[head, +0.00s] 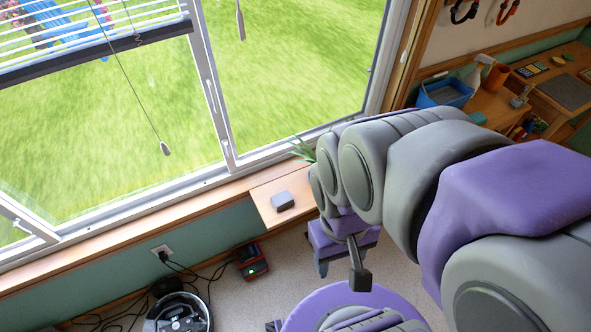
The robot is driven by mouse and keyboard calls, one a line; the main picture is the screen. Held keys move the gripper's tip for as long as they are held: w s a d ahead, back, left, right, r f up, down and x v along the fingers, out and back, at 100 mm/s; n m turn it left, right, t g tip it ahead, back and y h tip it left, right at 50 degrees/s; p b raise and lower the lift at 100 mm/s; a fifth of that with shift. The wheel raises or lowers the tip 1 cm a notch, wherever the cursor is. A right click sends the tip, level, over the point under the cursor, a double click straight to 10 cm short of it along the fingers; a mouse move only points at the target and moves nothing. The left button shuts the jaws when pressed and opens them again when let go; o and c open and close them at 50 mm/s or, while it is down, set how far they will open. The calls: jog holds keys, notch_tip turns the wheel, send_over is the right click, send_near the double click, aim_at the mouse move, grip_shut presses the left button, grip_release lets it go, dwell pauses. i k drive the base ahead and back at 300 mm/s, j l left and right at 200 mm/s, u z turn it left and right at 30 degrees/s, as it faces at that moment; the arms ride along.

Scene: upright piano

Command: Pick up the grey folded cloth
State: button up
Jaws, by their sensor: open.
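A small grey block-like bundle (283,201), which looks like the grey folded cloth, lies on a light wooden ledge (268,212) below the window. My gripper (338,258) hangs at the far end of my purple and grey arm, to the right of the ledge and lower in the picture. It is open and apart from the cloth. Part of the gripper is hidden by my own arm links, and I see nothing between its jaws.
A green plant (303,149) stands behind the ledge, partly covered by my arm. A blue bin (445,92) stands on the desk at right.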

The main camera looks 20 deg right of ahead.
aim_at(283, 199)
jog(key=u, duration=1.7)
jog(key=z, duration=1.7)
jog(key=i+l+u, duration=0.35)
jog(key=l, duration=0.15)
